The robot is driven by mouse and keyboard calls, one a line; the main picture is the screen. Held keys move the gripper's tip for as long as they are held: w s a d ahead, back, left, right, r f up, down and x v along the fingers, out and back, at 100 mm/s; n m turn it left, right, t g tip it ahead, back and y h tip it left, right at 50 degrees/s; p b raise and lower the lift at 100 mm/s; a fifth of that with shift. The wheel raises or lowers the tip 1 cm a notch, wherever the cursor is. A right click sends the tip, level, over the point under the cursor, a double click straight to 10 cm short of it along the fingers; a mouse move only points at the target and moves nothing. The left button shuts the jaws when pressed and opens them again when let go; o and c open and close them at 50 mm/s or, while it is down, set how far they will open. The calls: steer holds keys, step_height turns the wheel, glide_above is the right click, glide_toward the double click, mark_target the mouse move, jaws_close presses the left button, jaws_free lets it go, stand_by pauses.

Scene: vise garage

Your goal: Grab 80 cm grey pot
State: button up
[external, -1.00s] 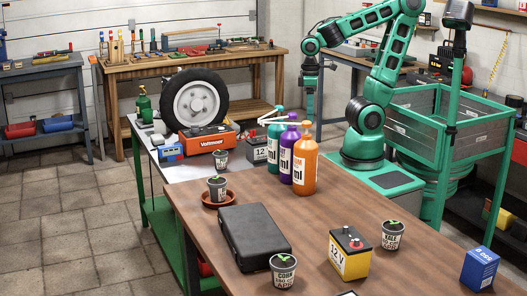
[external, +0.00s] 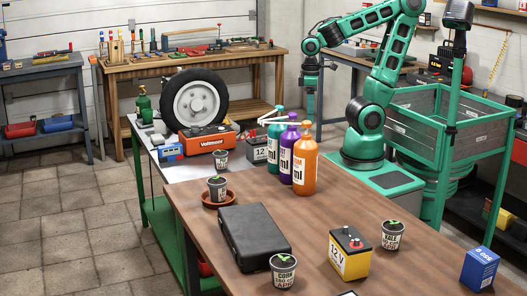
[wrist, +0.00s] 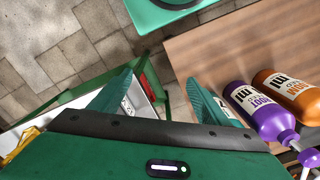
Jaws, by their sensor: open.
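Several small grey pots with seedlings and white labels stand in the external view. A third pot (external: 217,188) sits on a brown saucer (external: 232,200), and a fourth (external: 221,160) is farther back. The lengths on the labels are too small to read surely. My gripper (external: 311,105) hangs pointing down behind the bottles, far from the front pots. In the wrist view my gripper (wrist: 159,82) is open and empty, with no pot in sight.
Turquoise, purple (external: 288,155) and orange (external: 305,165) pump bottles stand between my arm and the pots. A black case (external: 255,235), a yellow battery (external: 349,254) and a blue box (external: 480,269) are on the brown table. Bare tabletop lies right of the case.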

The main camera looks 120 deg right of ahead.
step_height(320, 180, up, 18)
steer(key=r, duration=0.1)
steer(key=w+a+f+n+t, duration=0.1)
steer(key=w+a+n, duration=0.15)
steer(key=w, duration=0.25)
steer(key=w+a+f+n+t+h, duration=0.1)
steer(key=w+a+n, duration=0.15)
steer(key=w, duration=0.35)
steer(key=w+a+f+n+t, duration=0.1)
steer(key=w+a+n, duration=0.15)
steer(key=w, duration=0.25)
steer(key=w+a+f+n+t+y, duration=0.1)
steer(key=w+a+n+t+y, duration=0.1)
steer(key=w+a+n, duration=0.55)
steer(key=w+a+n+y, duration=0.2)
steer(key=w+a+y, duration=0.1)
steer(key=a, duration=1.5)
step_height(320, 180, up, 3)
steer(key=n+g+y, duration=0.4)
steer(key=n+y, duration=0.3)
steer(key=y, duration=0.2)
glide_above(398, 238)
steer(key=d, duration=0.4)
steer(key=f, duration=2.8)
steer(key=shift+s+f, duration=0.2)
steer(key=shift+s, duration=0.05)
steer(key=shift+a+f, duration=0.35)
steer(key=shift+x, duration=2.1)
